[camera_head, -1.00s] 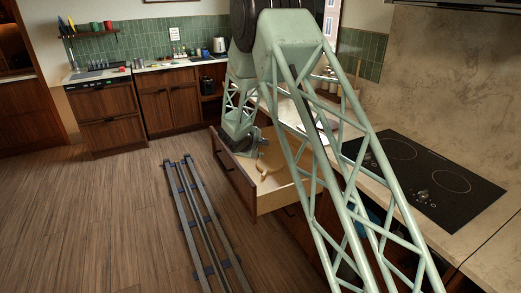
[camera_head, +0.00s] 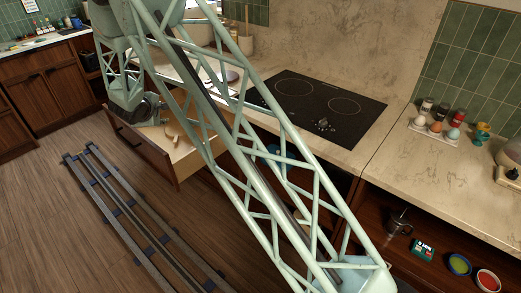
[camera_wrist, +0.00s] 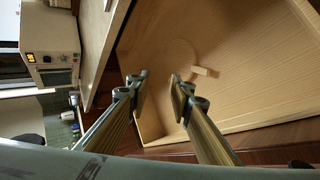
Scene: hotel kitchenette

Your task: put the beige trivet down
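The beige trivet (camera_wrist: 172,52) appears in the wrist view as a pale round shape against the light wood inside the open drawer (camera_wrist: 265,85), with a small light piece (camera_wrist: 205,71) at its right side. In the head view a beige shape (camera_head: 174,132), likely the trivet, shows in the drawer (camera_head: 190,158), partly hidden by my arm. My gripper (camera_wrist: 159,82) points into the drawer. Its two fingers are apart with a clear gap and nothing visible between them. The trivet lies beyond the fingertips; the exact distance cannot be told.
A black cooktop (camera_head: 318,103) is set in the counter. Egg cups and jars (camera_head: 436,122) stand on the right counter, above an open shelf with a red bowl (camera_head: 487,280) and green bowl (camera_head: 459,264). A white microwave (camera_wrist: 50,50) shows in the wrist view.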

